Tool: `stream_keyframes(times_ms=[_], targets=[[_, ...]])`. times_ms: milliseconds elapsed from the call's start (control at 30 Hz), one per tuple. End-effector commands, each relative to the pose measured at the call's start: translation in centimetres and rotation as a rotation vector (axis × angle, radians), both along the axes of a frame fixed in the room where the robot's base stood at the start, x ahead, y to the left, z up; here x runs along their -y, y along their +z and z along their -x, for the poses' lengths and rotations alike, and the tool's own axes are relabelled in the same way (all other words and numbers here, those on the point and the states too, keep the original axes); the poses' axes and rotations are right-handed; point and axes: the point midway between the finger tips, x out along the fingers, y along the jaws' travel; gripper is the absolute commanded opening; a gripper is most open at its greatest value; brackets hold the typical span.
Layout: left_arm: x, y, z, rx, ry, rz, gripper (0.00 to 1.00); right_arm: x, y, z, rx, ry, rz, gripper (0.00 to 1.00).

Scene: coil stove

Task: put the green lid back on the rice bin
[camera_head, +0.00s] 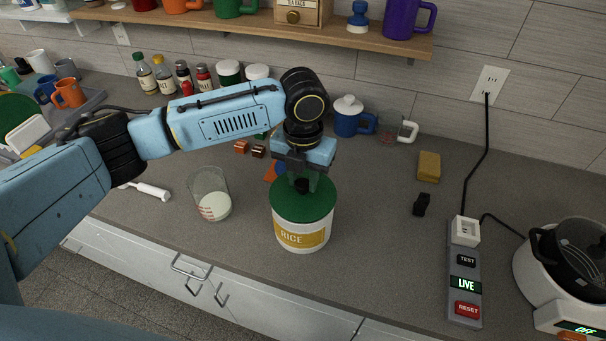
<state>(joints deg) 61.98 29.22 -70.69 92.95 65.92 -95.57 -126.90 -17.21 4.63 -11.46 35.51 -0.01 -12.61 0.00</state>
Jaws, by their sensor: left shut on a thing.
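The rice bin (302,237) is a white tub with a yellow RICE label, standing upright on the grey counter near its front edge. The green lid (312,207) lies over the bin's top and looks level, though I cannot tell whether it is fully seated. My left gripper (302,186) points down from above and is shut on the lid's dark knob, at the middle of the lid. The fingers hide most of the knob. My right gripper is not in view.
A glass measuring cup (210,194) with white contents stands left of the bin. A blue sugar pot (347,118), a glass mug (390,128) and a sponge (429,166) are behind. A power strip (464,283) and a cooker (560,265) are at right.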

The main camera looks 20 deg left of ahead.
Motion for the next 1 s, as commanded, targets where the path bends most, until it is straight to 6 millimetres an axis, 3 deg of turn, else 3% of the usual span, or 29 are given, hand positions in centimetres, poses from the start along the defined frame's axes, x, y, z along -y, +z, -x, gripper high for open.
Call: stream_keyframes(times_ms=[1000], targets=[[0.02,0.02,-0.02,0.000,0.000,0.000,0.03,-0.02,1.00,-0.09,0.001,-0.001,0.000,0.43]])
